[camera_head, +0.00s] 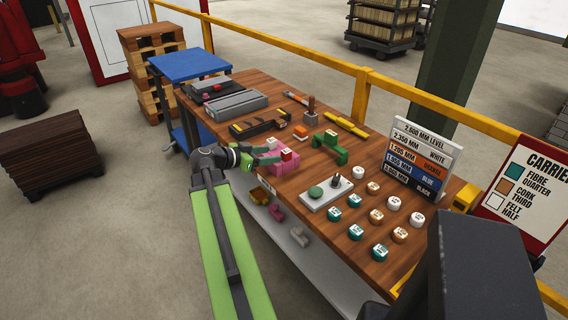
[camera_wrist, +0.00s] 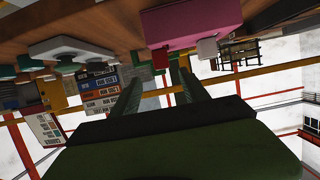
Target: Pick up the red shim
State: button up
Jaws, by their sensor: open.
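In the wrist view, the red shim (camera_wrist: 160,58) shows at the far end between the open fingers of my gripper (camera_wrist: 157,78). The pink block (camera_wrist: 190,20) is above it there. The fingers hold nothing that I can see, and I cannot tell whether they touch the shim.
A green bracket-shaped piece (camera_head: 328,148) stands to the right on the wooden table (camera_head: 283,185). A white plate (camera_head: 327,193) and several labelled round pieces lie further right. A yellow rail (camera_head: 300,52) runs along the far side.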

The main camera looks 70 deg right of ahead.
aim_at(283, 153)
jog(key=b+x, duration=0.1)
jog(key=x, duration=0.5)
jog(key=shift+s+d+f+b, duration=0.1)
jog(key=shift+d+f+b, duration=0.05)
jog(key=shift+d+b, duration=0.15)
jog(key=b+x, duration=0.1)
jog(key=x, duration=0.4)
jog(key=shift+d, duration=0.2)
grip_shut()
